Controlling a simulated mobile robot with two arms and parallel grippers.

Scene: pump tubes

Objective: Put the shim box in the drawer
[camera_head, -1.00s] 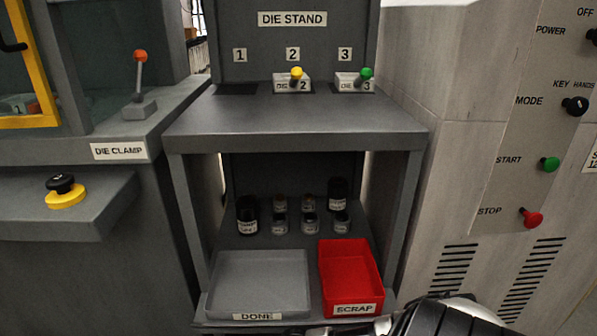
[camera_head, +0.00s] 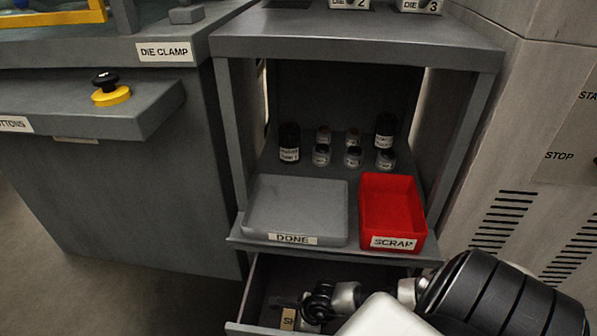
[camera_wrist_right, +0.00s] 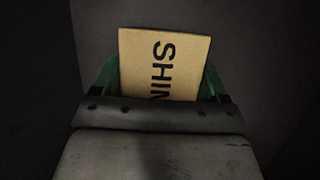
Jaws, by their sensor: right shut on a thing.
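The shim box is tan with dark lettering; its end (camera_head: 288,318) shows inside the open drawer (camera_head: 262,285) in the head view. In the right wrist view the shim box (camera_wrist_right: 165,62) fills the space between the green fingers. My right gripper (camera_head: 305,312) reaches into the drawer and is shut on the shim box; the same gripper shows in the wrist view (camera_wrist_right: 160,80). I cannot tell whether the box touches the drawer floor. My left gripper is not in view.
Above the drawer, a shelf holds the grey DONE tray (camera_head: 253,228), the red SCRAP bin (camera_head: 419,218) and several small bottles (camera_head: 322,155). The machine cabinet (camera_head: 140,190) stands left, and a grey vented panel (camera_head: 520,160) stands right.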

